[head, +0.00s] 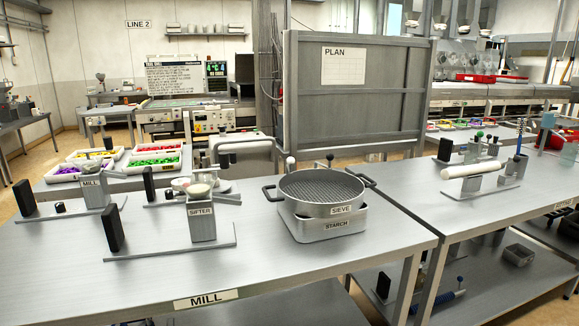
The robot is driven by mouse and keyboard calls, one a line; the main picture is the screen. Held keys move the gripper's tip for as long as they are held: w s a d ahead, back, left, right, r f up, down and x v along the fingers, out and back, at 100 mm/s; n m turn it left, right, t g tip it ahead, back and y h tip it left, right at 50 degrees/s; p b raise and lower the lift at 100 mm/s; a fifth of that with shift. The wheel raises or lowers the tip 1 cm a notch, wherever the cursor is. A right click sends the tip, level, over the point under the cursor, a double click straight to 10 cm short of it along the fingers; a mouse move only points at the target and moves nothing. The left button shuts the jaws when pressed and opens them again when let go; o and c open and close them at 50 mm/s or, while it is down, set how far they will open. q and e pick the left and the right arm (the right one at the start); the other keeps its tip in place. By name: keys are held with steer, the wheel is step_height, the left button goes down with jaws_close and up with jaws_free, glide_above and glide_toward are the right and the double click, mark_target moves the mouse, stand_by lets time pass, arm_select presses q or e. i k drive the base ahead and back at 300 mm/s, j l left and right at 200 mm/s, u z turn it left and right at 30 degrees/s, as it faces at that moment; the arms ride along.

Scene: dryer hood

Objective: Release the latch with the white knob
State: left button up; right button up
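A small white or pale knob (291,160) stands up just behind the left part of the sieve (322,190). A dark knob (330,157) stands to its right, also behind the sieve. The sieve is a round metal pan with two dark side handles, resting on the metal starch tray (334,228). The sieve hides what lies below both knobs, so I cannot tell what the white knob is attached to or how any latch there stands. Neither of my grippers shows in the head view.
The sifter (203,222) and mill (95,192) stand left on the front table (150,270). The right table (480,208) holds a white roller (473,170) and small devices with coloured knobs. A grey plan board (355,100) stands behind. Bare tabletop lies around the sieve.

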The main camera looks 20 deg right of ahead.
mark_target(291, 161)
steer(key=i+l, duration=0.25)
steer(key=l, duration=0.2)
steer(key=i+l, duration=0.25)
steer(key=l, duration=0.15)
steer(key=i+l, duration=0.25)
steer(key=l, duration=0.2)
steer(key=i+l, duration=0.3)
steer(key=l, duration=0.1)
